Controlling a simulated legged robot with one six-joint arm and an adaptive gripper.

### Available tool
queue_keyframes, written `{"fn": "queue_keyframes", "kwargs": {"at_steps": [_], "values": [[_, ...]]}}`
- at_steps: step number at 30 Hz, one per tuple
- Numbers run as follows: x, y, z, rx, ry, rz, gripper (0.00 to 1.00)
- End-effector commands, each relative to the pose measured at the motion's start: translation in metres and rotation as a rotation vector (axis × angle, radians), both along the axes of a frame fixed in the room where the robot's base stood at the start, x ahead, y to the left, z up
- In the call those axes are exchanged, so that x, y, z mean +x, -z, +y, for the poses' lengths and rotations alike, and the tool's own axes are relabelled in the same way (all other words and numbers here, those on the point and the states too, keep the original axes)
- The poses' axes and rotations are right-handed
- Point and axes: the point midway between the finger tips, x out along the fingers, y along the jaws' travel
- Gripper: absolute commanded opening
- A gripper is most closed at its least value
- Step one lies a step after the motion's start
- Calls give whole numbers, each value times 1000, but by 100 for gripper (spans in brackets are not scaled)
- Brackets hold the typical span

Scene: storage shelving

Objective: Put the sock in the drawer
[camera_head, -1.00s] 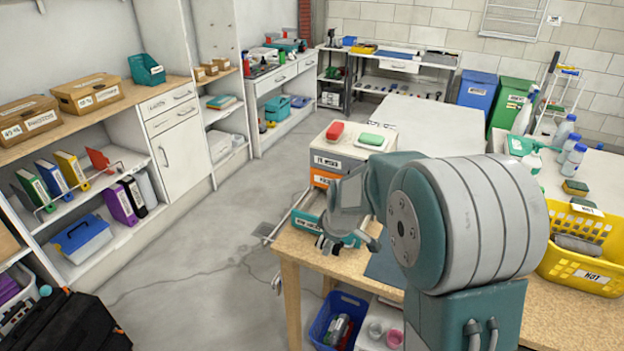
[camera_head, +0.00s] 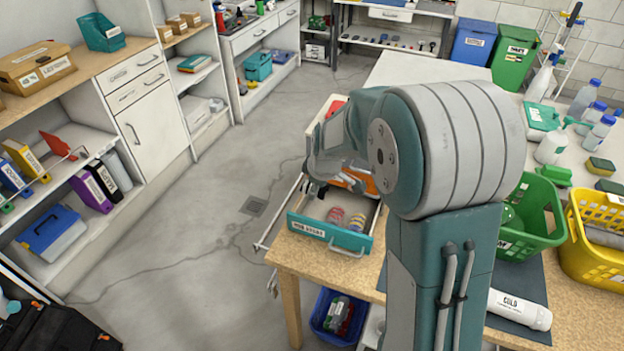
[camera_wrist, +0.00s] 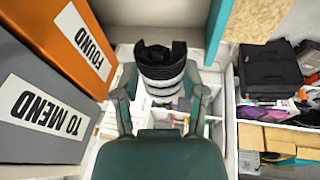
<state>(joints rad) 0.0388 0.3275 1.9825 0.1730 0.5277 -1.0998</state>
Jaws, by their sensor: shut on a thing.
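My gripper (camera_wrist: 162,100) is shut on a rolled sock (camera_wrist: 163,72) with a dark top and white sides with dark bands. In the head view my gripper (camera_head: 315,187) is by the back left part of the open teal-fronted drawer (camera_head: 308,229), and the sock cannot be made out there. Two rolled bundles, one pink (camera_head: 336,215) and one striped (camera_head: 357,221), lie in the drawer. In the wrist view, a grey front labelled TO MEND (camera_wrist: 35,110) and an orange front labelled FOUND (camera_wrist: 85,45) are at the left.
A green basket (camera_head: 528,215), a yellow basket (camera_head: 590,240) and a white COLD bottle (camera_head: 520,309) are at the right. A blue bin (camera_head: 340,318) sits below the table.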

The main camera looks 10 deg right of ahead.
Motion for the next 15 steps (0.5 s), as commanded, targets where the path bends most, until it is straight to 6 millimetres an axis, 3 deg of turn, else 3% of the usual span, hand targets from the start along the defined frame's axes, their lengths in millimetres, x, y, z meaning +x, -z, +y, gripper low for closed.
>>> {"fn": "queue_keyframes", "kwargs": {"at_steps": [15], "values": [[0, 43, 2, -1, 0, 3, 22]]}}
